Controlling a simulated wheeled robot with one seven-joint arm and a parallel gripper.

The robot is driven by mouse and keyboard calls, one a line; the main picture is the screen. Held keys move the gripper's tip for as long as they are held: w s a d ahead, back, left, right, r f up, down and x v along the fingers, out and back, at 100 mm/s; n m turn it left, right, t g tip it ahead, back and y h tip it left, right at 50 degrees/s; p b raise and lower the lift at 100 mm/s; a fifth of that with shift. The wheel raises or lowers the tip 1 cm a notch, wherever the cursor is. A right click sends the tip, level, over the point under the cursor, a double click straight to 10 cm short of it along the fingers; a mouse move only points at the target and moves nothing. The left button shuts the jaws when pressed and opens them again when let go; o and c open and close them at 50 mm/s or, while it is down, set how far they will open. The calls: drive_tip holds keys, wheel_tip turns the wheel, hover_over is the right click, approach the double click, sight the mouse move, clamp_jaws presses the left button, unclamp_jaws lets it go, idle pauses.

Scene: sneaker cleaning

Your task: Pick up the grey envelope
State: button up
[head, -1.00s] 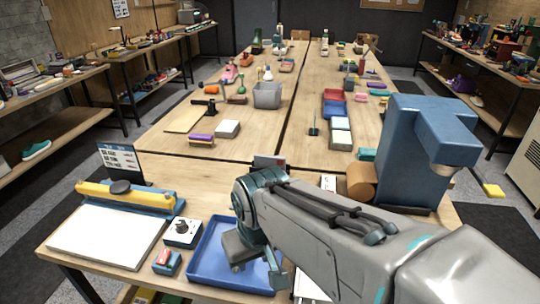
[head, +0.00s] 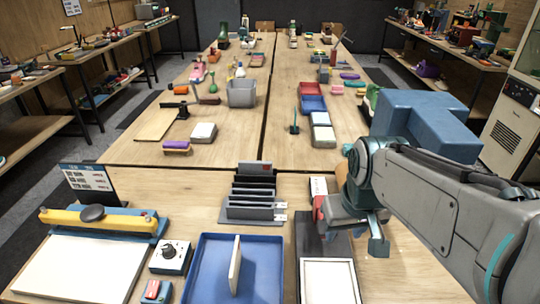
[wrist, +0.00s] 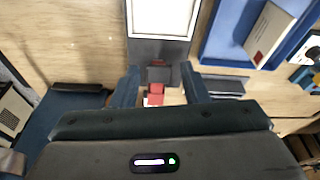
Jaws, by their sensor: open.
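No clearly grey envelope stands out. A pale, flat, envelope-like piece (head: 235,265) stands on edge in the blue tray (head: 195,290); in the wrist view it (wrist: 269,33) has small red marks. Dark flat pieces stand in a slotted rack (head: 252,212) behind the tray; I cannot tell whether an envelope is among them. My gripper (wrist: 160,86) is open, to the right of the tray and rack. A small red block (wrist: 156,88) shows between the fingers in the wrist view; whether they touch it is unclear. My gripper partly hides the area beneath it in the head view.
A dark stand with a white-faced panel (head: 328,281) lies right of the tray. A blue machine (head: 430,125) stands behind my arm. A yellow-and-blue sealer (head: 100,220), a knob box (head: 171,256) and a sign (head: 88,180) are at left. Bare wood lies between sign and rack.

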drive_tip(key=w+a+r+n+p, duration=0.1)
drive_tip(key=w+a+r+n, duration=0.1)
drive_tip(key=w, duration=0.4)
drive_tip(key=w+a+r+n, duration=0.1)
drive_tip(key=w+r+n, duration=0.15)
drive_tip(key=w, duration=0.25)
drive_tip(key=n+g+y+p, duration=0.3)
drive_tip(key=n+y+p, duration=0.15)
drive_tip(key=n, duration=0.75)
hover_over(256, 161)
drive_tip(key=d, duration=0.5)
wheel_tip(256, 161, down, 7)
drive_tip(key=shift+m, duration=0.25)
drive_tip(key=p+x, duration=0.1)
drive_tip(key=x, duration=0.6)
drive_tip(key=shift+s+a+f, duration=0.1)
drive_tip(key=shift+f, duration=0.1)
drive_tip(key=p+x, duration=0.2)
drive_tip(key=x, duration=0.2)
drive_tip(key=shift+a+f, duration=0.25)
drive_tip(key=shift+a, duration=0.05)
drive_tip(key=shift+f, duration=0.35)
drive_tip(key=shift+f+b, duration=0.2)
drive_tip(key=shift+b, duration=0.2)
